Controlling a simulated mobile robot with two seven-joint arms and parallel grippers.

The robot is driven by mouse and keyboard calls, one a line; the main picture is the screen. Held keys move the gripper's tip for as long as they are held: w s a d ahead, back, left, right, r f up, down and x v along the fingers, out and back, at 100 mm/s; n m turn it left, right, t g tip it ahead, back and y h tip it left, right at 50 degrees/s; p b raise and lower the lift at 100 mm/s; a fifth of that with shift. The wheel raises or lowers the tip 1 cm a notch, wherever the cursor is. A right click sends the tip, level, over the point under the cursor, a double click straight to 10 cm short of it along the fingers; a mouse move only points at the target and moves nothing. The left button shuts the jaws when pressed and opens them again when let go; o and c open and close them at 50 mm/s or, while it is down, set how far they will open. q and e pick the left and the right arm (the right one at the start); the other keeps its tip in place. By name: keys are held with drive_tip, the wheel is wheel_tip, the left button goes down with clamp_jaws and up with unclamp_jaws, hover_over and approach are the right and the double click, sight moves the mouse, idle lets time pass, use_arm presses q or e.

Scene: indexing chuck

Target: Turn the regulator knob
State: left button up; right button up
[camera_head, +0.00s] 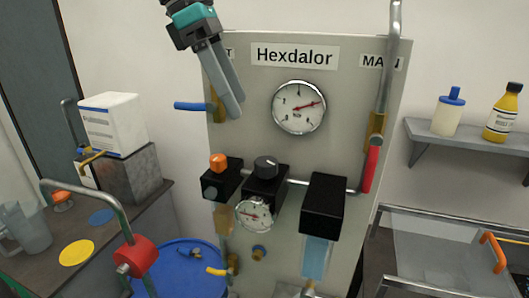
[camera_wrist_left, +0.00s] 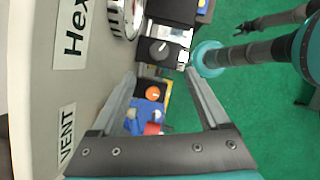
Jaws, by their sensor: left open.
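The regulator knob (camera_head: 265,165) is a dark round knob on top of a black block on the grey panel, above a small round gauge (camera_head: 254,214). In the left wrist view the knob (camera_wrist_left: 158,49) shows a pale mark on its face, beyond the fingertips. My left gripper (camera_head: 238,110) is open and empty, pointing down in front of the panel, above and left of the knob and apart from it. In the left wrist view its fingers (camera_wrist_left: 160,75) are spread wide.
An orange knob (camera_head: 218,161) stands close left of the regulator knob. A black box (camera_head: 323,204) is on its right. A large gauge (camera_head: 299,106) sits above. A blue handle (camera_head: 191,106) and a red handle (camera_head: 371,169) stick out at the panel's sides.

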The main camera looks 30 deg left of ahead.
sight(266, 160)
use_arm(q)
drive_tip(key=x, duration=1)
drive_tip(key=shift+w+f, duration=0.1)
drive_tip(key=shift+w+d+f, duration=0.15)
drive_tip(key=shift+d+f, duration=0.1)
drive_tip(key=shift+f, duration=0.35)
use_arm(e)
drive_tip(key=shift+w+r, duration=0.3)
drive_tip(key=shift+w, duration=0.55)
drive_tip(key=shift+s, duration=0.1)
use_arm(q)
drive_tip(key=c, duration=0.3)
clamp_jaws()
use_arm(e)
drive_tip(key=shift+s+f, duration=0.1)
drive_tip(key=shift+s, duration=0.05)
